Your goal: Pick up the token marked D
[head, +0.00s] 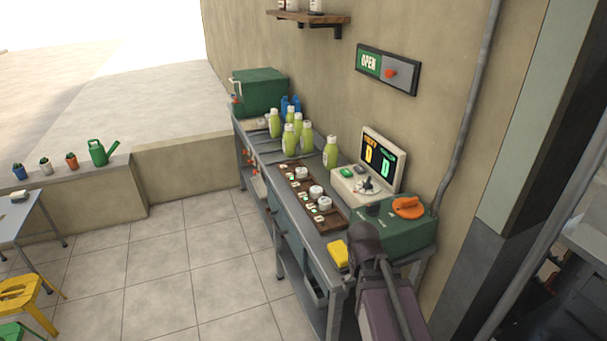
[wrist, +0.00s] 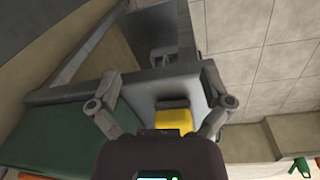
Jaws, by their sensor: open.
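A brown tray (head: 336,221) lies on the grey workbench in the head view. It holds several small pale tokens (head: 308,207) and several round white pieces. The marks on the tokens are too small to read, so I cannot tell which is D. A screen (head: 381,158) behind the tray shows large letters that look like D. My gripper (wrist: 160,70) is open and empty in the wrist view, above the bench's near end and a yellow block (wrist: 174,121). No tokens show in the wrist view.
The yellow block (head: 337,254) and a green box (head: 398,232) with an orange item on top stand at the bench's near end. Yellow-green bottles (head: 305,138) stand beyond the tray. A wall borders the bench's right; tiled floor (head: 190,255) lies open on the left.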

